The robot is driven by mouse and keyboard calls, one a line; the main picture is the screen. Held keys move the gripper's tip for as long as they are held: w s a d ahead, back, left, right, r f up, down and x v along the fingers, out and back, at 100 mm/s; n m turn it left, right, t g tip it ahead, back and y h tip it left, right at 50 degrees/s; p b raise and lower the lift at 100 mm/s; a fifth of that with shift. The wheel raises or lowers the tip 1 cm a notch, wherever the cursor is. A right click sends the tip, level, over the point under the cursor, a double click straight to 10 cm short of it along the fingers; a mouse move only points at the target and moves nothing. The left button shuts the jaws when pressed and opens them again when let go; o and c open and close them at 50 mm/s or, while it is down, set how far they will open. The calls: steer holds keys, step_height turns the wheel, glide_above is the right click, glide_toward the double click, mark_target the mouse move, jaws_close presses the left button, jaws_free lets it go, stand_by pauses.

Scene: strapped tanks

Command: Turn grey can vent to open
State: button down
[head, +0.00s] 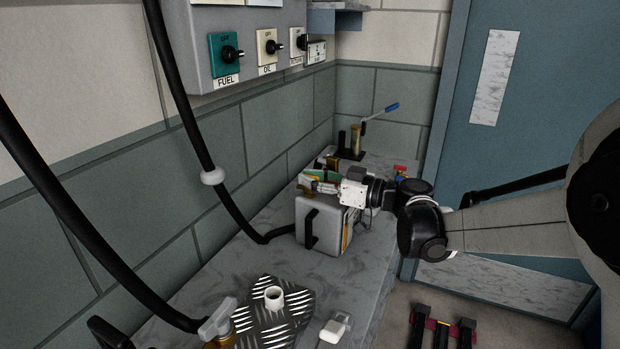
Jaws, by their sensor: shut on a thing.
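The grey can (322,232) stands on the bench, with a black handle (309,229) on its side facing the camera. My gripper (313,186) reaches in from the right, low over the top of the grey can. Its fingers are shut on a small part there, which appears to be the can's vent. The fingers and the gripper body hide most of that part, so I cannot tell its angle. A yellowish piece shows beside the fingertips.
A hose (226,205) runs down to the bench left of the can. A treadplate (287,325) with a white collar (274,297) lies in front. A switch panel (200,55) hangs on the wall.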

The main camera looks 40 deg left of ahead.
mark_target(310, 175)
steer(key=shift+n+g, duration=0.3)
steer(key=shift+g, duration=0.1)
steer(key=c, duration=1.8)
jaws_free()
step_height(310, 175, up, 10)
steer(key=shift+c, duration=0.2)
